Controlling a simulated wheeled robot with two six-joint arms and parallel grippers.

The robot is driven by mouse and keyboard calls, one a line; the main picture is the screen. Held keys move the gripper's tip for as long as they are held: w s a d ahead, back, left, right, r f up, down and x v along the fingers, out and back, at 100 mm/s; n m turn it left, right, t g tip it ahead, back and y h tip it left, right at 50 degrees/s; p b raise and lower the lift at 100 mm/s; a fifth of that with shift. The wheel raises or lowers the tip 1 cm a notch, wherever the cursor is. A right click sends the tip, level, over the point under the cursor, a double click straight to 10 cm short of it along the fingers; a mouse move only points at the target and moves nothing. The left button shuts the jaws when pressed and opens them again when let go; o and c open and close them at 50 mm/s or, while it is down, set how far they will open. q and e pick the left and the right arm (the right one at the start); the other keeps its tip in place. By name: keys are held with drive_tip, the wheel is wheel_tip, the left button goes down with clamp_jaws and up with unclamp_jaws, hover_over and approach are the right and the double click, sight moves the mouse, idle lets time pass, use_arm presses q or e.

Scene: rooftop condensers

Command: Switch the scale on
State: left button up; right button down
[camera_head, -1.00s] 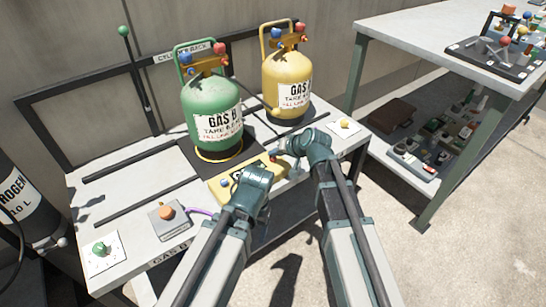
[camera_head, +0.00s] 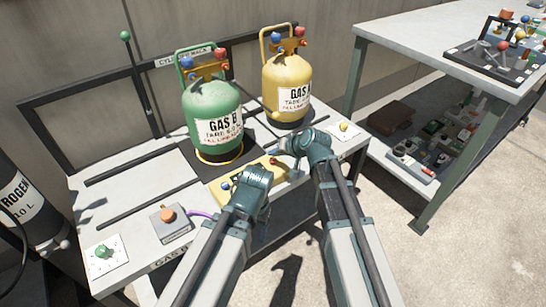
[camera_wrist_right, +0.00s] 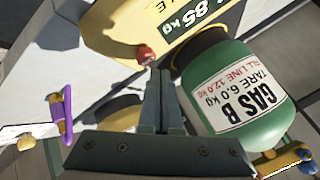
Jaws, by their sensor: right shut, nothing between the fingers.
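The scale's yellow front panel (camera_head: 270,179) sits at the table's front edge, below the green GAS B cylinder (camera_head: 212,112), which stands on the scale. In the right wrist view the panel (camera_wrist_right: 103,33) has a red button (camera_wrist_right: 146,54) and cropped figures reading "85 kg". My right gripper (camera_head: 284,146) is shut and empty at the panel's right end. In the wrist view its fingertips (camera_wrist_right: 158,76) are close to the red button; I cannot tell whether they touch it. My left arm covers part of the panel, and its fingers are hidden.
The yellow GAS A cylinder (camera_head: 288,84) stands behind, on the table's right. A grey box with an orange button (camera_head: 168,215) and a plate with a green knob (camera_head: 103,252) are at the left. A workbench (camera_head: 430,45) stands right; the floor before it is clear.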

drive_tip(key=shift+r, duration=0.1)
wheel_tip(320, 180, up, 5)
drive_tip(key=p, duration=0.5)
idle(0.3)
idle(0.6)
